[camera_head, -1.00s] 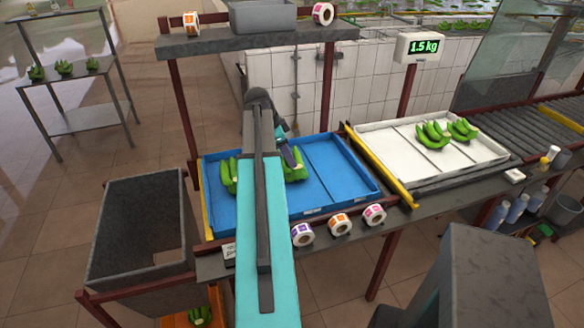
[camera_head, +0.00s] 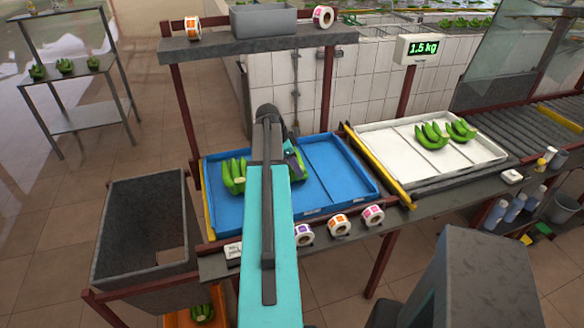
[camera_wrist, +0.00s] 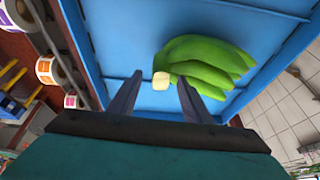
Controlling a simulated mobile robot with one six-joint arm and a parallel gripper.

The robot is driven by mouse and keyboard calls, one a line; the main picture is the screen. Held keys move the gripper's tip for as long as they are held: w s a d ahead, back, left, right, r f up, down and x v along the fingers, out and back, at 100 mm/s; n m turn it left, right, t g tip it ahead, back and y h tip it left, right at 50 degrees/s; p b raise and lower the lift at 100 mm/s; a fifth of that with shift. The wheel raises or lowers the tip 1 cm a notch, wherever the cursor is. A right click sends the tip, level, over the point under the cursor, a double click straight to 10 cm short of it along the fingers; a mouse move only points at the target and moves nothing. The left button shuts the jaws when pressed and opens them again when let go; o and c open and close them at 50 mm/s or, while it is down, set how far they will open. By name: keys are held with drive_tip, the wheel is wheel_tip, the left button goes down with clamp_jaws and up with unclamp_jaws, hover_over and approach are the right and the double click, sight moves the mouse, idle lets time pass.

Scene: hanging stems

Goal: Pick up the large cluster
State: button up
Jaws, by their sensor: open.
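In the wrist view a green banana cluster (camera_wrist: 205,62) lies in the blue tray (camera_wrist: 130,35), its pale cut crown toward me. My gripper (camera_wrist: 160,82) is open, with one dark finger on each side of the crown; whether the fingers touch it I cannot tell. In the head view my arm hides most of this cluster and my gripper (camera_head: 292,160) over the blue tray (camera_head: 340,175). Another green cluster (camera_head: 235,175) lies at the tray's left end. Which of the two is larger I cannot tell, since one is mostly hidden.
A white tray (camera_head: 385,137) with green clusters (camera_head: 435,135) stands to the right, below a display (camera_head: 418,48) reading 1.5 kg. Label rolls (camera_head: 340,224) line the front edge. A grey bin (camera_head: 140,225) stands left. A shelf (camera_head: 255,38) with a grey box is above the tray.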

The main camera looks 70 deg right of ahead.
idle(0.4)
clamp_jaws()
drive_tip(key=shift+d+r, duration=0.1)
drive_tip(key=shift+r, duration=0.15)
drive_tip(key=shift+r+b, duration=1.05)
drive_tip(key=shift+r, duration=0.4)
drive_tip(key=s+a+r+b, duration=0.1)
drive_tip(key=s+a+b, duration=0.1)
drive_tip(key=a, duration=0.5)
drive_tip(key=s+a+b, duration=0.3)
drive_tip(key=a, duration=0.5)
drive_tip(key=shift+s+r, duration=0.15)
drive_tip(key=shift+r, duration=0.2)
